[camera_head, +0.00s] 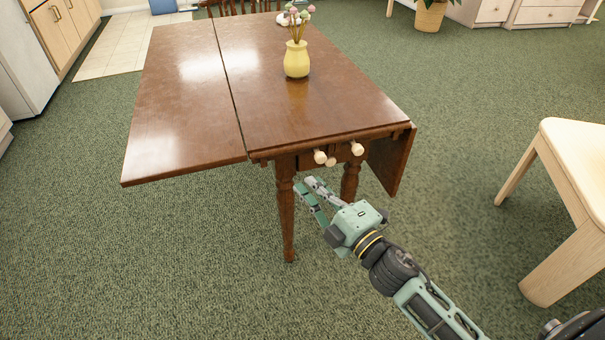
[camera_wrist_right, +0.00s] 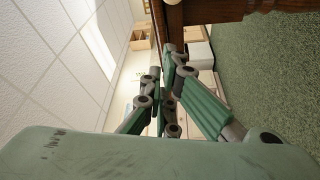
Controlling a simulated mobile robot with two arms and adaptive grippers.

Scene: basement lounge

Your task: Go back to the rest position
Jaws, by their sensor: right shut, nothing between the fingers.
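My right gripper (camera_head: 311,188) reaches in from the lower right in the head view. It is shut and empty, just in front of the near end of the brown drop-leaf table (camera_head: 180,100), below the drawer knobs. In the right wrist view my gripper (camera_wrist_right: 172,62) shows its green fingers close together, with the underside of the table (camera_wrist_right: 215,10) at the top. Whether the fingers touch the table leg cannot be told. My left gripper is not in view.
A yellow vase with flowers (camera_head: 296,59) stands on the table. White knobs (camera_head: 320,157) stick out of its near edge. A pale wooden stool (camera_head: 570,165) stands at right. A fridge (camera_head: 25,60) is at left. Green carpet is open around the table.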

